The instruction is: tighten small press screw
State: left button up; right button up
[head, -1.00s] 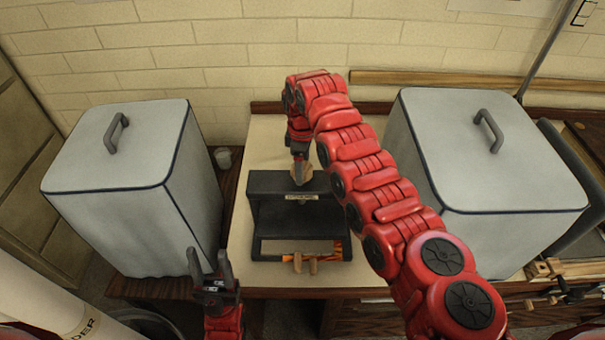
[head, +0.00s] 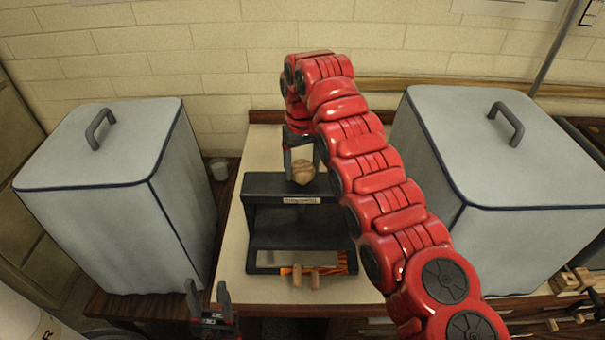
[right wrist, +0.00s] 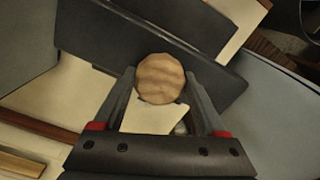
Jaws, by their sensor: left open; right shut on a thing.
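The small press (head: 262,186) is a dark frame on a pale board, with a label on its top beam. Its screw has a round wooden knob (head: 303,172) on top of the beam. My right gripper (head: 301,163) reaches down from above and is shut on the knob. In the right wrist view the knob (right wrist: 160,79) sits between the two fingertips. The screw's shaft below the knob is hidden. My left gripper (head: 207,292) is open and empty, low in front of the table's front edge.
Large grey lidded bins stand left (head: 110,200) and right (head: 500,160) of the press. A small cup (head: 219,168) is by the left bin. Wooden pegs (head: 306,280) and something orange-patterned are at the press's base. Wooden clamps (head: 578,282) lie at the right.

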aim_at(302, 166)
jog(key=m+b, duration=0.2)
jog(key=m, duration=0.1)
jog(key=shift+f+m, duration=0.1)
jog(key=shift+m, duration=0.2)
jog(key=m+b, duration=0.1)
jog(key=m, duration=0.2)
jog(key=shift+m, duration=0.3)
jog(key=m, duration=0.3)
jog(key=shift+a+r+m, duration=0.1)
jog(key=shift+r+m, duration=0.1)
jog(key=shift+m, duration=2.4)
jog(key=o, duration=1.3)
notch_tip(302, 166, up, 17)
jog(key=p, duration=1.6)
jog(key=shift+r+p, duration=0.15)
jog(key=shift+p, duration=0.25)
